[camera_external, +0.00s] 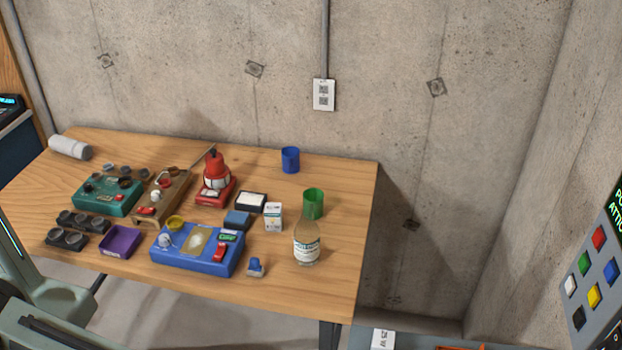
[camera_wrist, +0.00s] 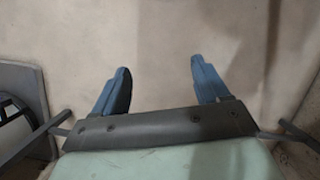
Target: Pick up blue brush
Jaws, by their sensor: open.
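A small blue object (camera_external: 256,267) stands near the front edge of the wooden table in the external view, right of the blue control box; it may be the blue brush, but it is too small to tell. A flat blue block (camera_external: 237,220) lies behind that box and could also be it. My gripper (camera_wrist: 160,68) is open in the wrist view, with two blue fingers apart and nothing between them. It faces a plain pale surface, and no table object shows there. My gripper's fingers do not show in the external view.
The wooden table (camera_external: 330,180) stands against a concrete wall. A clear bottle (camera_external: 307,244), a small white carton (camera_external: 273,217), a green cup (camera_external: 313,203) and a blue cup (camera_external: 290,159) stand at right.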

